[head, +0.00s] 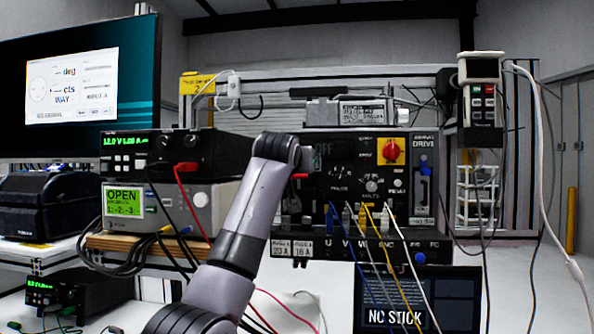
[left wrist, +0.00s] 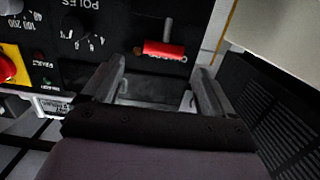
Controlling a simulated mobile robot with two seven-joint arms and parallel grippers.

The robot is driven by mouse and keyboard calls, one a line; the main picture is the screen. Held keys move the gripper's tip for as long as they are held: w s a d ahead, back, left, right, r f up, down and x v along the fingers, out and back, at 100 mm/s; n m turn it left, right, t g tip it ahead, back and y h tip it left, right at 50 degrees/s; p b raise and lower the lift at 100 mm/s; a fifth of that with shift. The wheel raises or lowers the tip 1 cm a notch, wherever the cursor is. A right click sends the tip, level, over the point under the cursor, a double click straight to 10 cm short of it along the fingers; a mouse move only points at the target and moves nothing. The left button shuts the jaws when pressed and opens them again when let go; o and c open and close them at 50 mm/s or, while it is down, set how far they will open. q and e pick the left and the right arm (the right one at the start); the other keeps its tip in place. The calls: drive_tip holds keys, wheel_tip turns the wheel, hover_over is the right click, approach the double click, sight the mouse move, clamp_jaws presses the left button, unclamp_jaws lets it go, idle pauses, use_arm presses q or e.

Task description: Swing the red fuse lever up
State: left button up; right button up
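The red fuse lever (left wrist: 165,49) shows in the left wrist view as a short red bar lying across the black panel, with a grey pin at its edge. In the head view only a small red piece of it (head: 299,176) shows beside my left arm. My left gripper (left wrist: 160,66) is open and empty. Its two fingers are apart, with the lever just beyond the fingertips, between them in the picture; I cannot tell if they touch it. In the head view my arm hides the left gripper. My right gripper is not in view.
The black drive panel (head: 338,211) carries a red knob on yellow (head: 391,151), dials and plugged cables (head: 371,220). Power supplies (head: 155,155) stand left of my arm. A pendant (head: 481,97) hangs at the right. A monitor (head: 80,85) is at the upper left.

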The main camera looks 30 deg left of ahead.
use_arm(q)
drive_tip(key=b+v, duration=0.3)
drive_tip(key=v, duration=0.3)
drive_tip(key=shift+s+f, duration=0.15)
drive_tip(key=shift+s, duration=0.25)
drive_tip(key=shift+d, duration=0.15)
idle(0.4)
